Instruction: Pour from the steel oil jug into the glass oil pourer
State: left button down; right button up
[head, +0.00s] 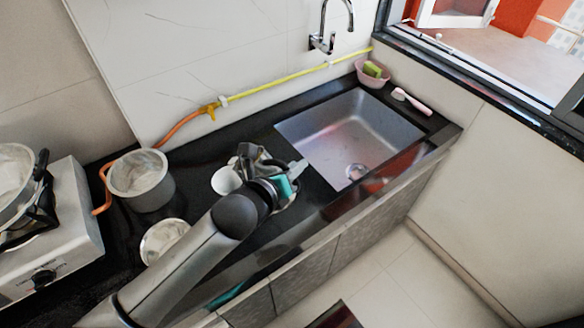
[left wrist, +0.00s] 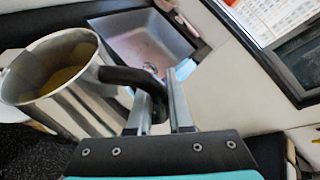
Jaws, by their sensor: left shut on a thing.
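My left gripper (head: 294,171) is over the counter, just left of the sink. In the left wrist view, its fingers (left wrist: 160,112) are shut on the black handle (left wrist: 135,77) of the steel oil jug (left wrist: 85,100). The jug has its wide mouth facing the camera, with yellowish oil inside. In the head view the jug (head: 247,155) is small and partly hidden by my wrist. I cannot tell whether it is clear of the counter. I cannot make out the glass oil pourer in either view. My right gripper is not in view.
A white cup (head: 226,180) is left of the jug. A steel pot (head: 141,180) and a steel bowl (head: 163,238) are farther left, near the stove (head: 62,232). The sink (head: 350,135) is empty. A pink basket (head: 372,72) and brush (head: 411,101) lie beyond it.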

pick_arm(q)
jog(key=shift+r, duration=0.2)
dwell(0.4)
jog(key=shift+w+a+n+h+p, duration=0.1)
jog(key=shift+n+h+p, duration=0.2)
jog(key=shift+n, duration=0.1)
jog(key=shift+f, duration=0.15)
jog(key=shift+w+a+r+n+h+p, duration=0.1)
jog(key=shift+a+r+n+h+p, duration=0.1)
jog(key=shift+n+h+p, duration=0.4)
dwell(2.9)
jog(key=shift+w+a+r+n+p, duration=0.15)
jog(key=shift+a+n+p, duration=0.15)
jog(key=shift+p, duration=0.35)
dwell(2.7)
